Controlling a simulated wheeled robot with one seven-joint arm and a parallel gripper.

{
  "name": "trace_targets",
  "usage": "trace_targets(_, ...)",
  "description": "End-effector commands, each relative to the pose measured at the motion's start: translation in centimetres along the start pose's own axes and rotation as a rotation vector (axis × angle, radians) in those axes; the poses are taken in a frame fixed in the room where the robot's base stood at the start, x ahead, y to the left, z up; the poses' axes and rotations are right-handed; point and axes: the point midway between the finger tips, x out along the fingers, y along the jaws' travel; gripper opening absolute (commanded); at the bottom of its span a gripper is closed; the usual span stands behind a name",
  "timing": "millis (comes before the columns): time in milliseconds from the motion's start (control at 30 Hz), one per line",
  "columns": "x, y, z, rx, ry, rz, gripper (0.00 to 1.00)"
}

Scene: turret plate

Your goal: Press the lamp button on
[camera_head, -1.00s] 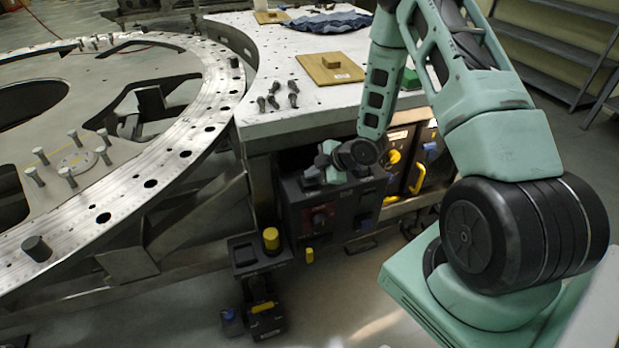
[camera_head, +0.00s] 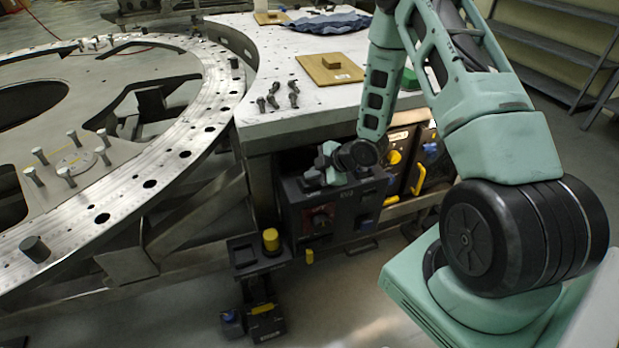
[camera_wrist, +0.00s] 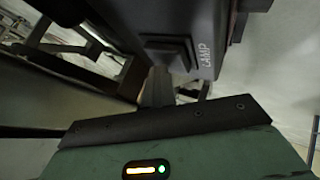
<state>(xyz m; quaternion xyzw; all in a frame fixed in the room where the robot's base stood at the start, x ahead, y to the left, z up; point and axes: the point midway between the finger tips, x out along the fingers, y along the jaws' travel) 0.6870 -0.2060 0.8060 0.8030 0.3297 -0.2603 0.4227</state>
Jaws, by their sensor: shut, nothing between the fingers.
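The lamp button (camera_wrist: 170,52) is a dark square block on a dark panel, beside the white word LAMP, in the wrist view. My gripper (camera_wrist: 158,78) is shut and empty. Its narrow fingertips reach up to the button's lower edge in that view; I cannot tell whether they touch it. In the head view my gripper (camera_head: 314,177) is at the upper part of the dark control box (camera_head: 320,222) under the table. The button cannot be made out there, and I see no lit lamp.
The white table (camera_head: 300,122) overhangs the box, with bolts and a wooden board (camera_head: 328,72) on it. A stand with a yellow knob (camera_head: 270,240) is to the box's left. The large metal ring (camera_head: 190,145) fills the left side.

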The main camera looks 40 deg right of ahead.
Motion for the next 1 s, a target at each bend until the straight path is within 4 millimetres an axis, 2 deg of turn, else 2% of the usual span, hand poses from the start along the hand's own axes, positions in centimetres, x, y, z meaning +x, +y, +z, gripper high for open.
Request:
trace_targets(267,-0.3,-0.1,0.0,0.003,-0.005,-0.006,0.0)
trace_targets(800,-3.8,2.7,-2.7,0.0,-0.001,-0.001,0.0)
trace_targets(1000,-4.3,3.0,-3.1,0.001,-0.001,-0.001,0.0)
